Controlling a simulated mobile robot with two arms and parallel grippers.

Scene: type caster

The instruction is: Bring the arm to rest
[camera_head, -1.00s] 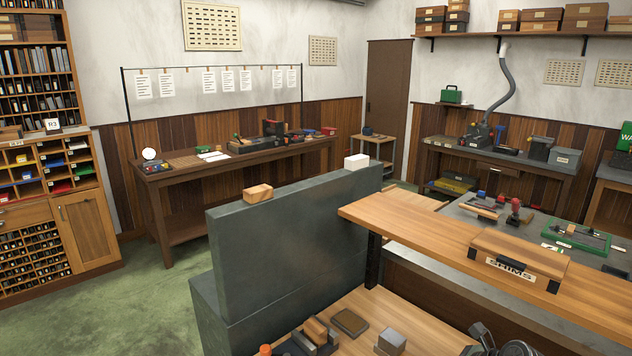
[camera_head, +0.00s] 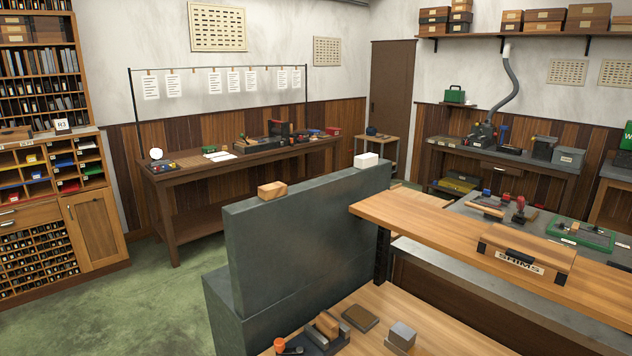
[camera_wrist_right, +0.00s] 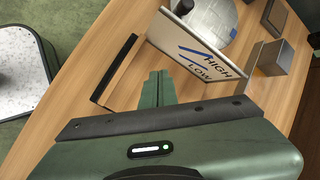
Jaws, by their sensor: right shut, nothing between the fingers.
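My right gripper (camera_wrist_right: 158,88) shows in the right wrist view, with its green fingers together and nothing between them. It is over the wooden bench top (camera_wrist_right: 95,65), beside a sign (camera_wrist_right: 198,50) reading HIGH and LOW. I cannot tell how high it is above the wood. Neither gripper shows in the head view. My left gripper is out of sight.
In the right wrist view, a rounded grey thing (camera_wrist_right: 214,20) and a metal block (camera_wrist_right: 270,57) are near the sign. In the head view, a dark upright panel (camera_head: 305,235) borders the bench, and a SHIMS box (camera_head: 527,252) sits on the raised shelf.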

